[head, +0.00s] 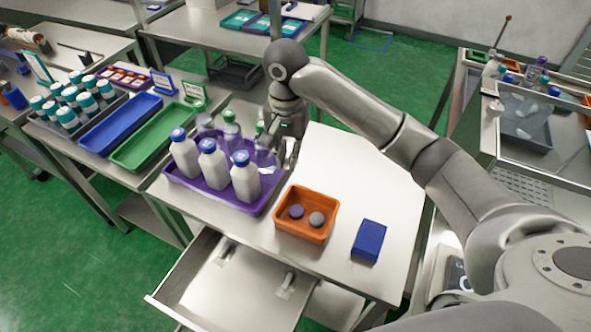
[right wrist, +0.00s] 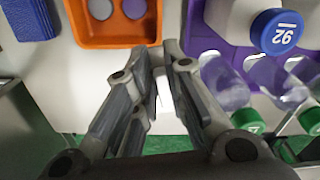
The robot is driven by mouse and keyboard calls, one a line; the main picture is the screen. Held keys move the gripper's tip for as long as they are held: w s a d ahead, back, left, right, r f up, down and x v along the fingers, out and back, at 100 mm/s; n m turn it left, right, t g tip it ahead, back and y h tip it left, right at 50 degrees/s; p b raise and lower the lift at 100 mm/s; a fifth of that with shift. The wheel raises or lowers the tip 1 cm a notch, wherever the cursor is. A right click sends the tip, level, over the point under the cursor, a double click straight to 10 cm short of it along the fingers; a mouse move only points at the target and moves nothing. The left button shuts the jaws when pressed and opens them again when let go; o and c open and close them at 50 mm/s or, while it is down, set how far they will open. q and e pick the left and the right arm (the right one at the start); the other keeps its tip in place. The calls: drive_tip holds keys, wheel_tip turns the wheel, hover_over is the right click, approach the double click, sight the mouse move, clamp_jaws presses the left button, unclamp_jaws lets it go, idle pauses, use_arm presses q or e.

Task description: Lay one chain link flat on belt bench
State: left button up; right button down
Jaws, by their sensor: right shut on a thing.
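My right gripper (head: 284,160) is over the pale-topped bench (head: 365,165), just right of the purple tray. In the right wrist view its fingers (right wrist: 170,62) are nearly together, with a narrow pale strip between them. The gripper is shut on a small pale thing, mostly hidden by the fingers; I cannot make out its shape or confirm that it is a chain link. No other chain link can be told for sure. I cannot tell which bench is the belt bench. My left gripper is not in view.
The purple tray (head: 215,196) holds several white and clear bottles. An orange bin (head: 308,233) with two round discs and a blue box (head: 369,240) stand at the front. An open drawer (head: 225,290) juts out below. Bench top at right is clear.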

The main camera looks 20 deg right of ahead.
drive_tip(key=w+f+m, duration=0.1)
drive_tip(key=w+m, duration=0.1)
drive_tip(key=w, duration=0.1)
drive_tip(key=b, duration=0.1)
hover_over(307, 156)
drive_tip(key=shift+m, duration=0.3)
drive_tip(key=f, duration=0.8)
drive_tip(key=shift+s+a+f, duration=0.25)
drive_tip(key=shift+s+a, duration=0.1)
drive_tip(key=shift+a, duration=0.05)
drive_tip(key=shift+w+d+f, duration=0.3)
drive_tip(key=shift+w+f, duration=0.05)
drive_tip(key=shift+f, duration=0.25)
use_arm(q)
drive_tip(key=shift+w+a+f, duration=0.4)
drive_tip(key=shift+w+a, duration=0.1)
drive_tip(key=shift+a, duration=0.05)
use_arm(e)
drive_tip(key=shift+f, duration=1.55)
drive_tip(key=c, duration=1.9)
unclamp_jaws()
drive_tip(key=shift+f, duration=0.15)
drive_tip(key=o, duration=0.4)
